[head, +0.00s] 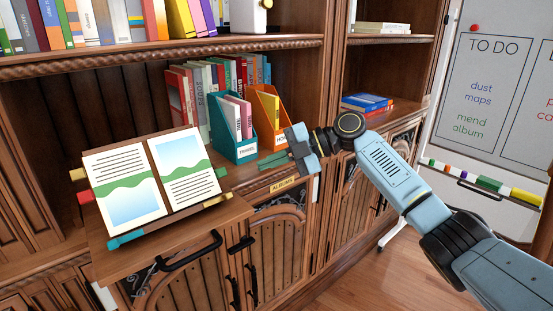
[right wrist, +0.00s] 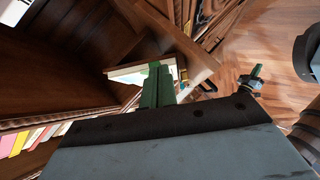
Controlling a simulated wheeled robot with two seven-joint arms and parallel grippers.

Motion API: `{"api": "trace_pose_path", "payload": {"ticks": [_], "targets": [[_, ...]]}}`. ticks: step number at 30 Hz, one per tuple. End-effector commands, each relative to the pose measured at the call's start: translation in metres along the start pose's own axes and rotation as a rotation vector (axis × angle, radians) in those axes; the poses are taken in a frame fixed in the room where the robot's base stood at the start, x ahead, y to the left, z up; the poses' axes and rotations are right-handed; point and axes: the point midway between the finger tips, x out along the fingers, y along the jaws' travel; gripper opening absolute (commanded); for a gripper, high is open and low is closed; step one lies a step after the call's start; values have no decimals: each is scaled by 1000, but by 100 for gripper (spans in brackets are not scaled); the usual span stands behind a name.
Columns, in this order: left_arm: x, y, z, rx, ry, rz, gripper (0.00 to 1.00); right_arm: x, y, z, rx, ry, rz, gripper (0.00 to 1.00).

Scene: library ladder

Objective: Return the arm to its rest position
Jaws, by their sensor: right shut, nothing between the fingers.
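My right arm comes in from the right in the head view. Its gripper (head: 271,162) has green fingers pointing left, in front of the shelf, just right of the teal file box (head: 228,146) and below the orange one (head: 274,131). The fingers are together and empty; they also show shut in the right wrist view (right wrist: 157,84). What looks like my left gripper (right wrist: 257,72) shows small in the right wrist view, too small to tell its jaws. It is not in the head view.
An open picture album (head: 121,190) leans on a stand on the pull-out wooden board (head: 205,235). Bookshelves and carved cabinet doors (head: 275,245) line the left. A whiteboard (head: 490,100) stands at the right. Bare floor (head: 365,285) lies between.

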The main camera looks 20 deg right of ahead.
Motion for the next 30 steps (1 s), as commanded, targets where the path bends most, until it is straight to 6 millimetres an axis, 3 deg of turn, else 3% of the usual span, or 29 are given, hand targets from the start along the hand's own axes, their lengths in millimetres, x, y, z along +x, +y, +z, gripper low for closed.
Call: {"api": "trace_pose_path", "payload": {"ticks": [6,13,17,20,23,27,30], "targets": [[1,0,0,1,-1,-1,0,-9,1,19,2,-1,1,0],[1,0,0,1,0,-1,0,-12,-1,25,4,-2,-1,0],[6,-1,1,2,0,-2,0,-3,-21,40,99,-46,-14,0],[23,-2,10,6,-18,-2,0,12,-64,68,281,-136,-35,0],[41,-3,21,12,-34,-3,0,27,-129,99,517,-269,-59,0],[66,-4,41,21,-52,-4,0,39,-233,128,824,-473,-77,0],[81,-5,58,28,-67,-5,0,41,-310,135,1011,-621,-80,0]]}}
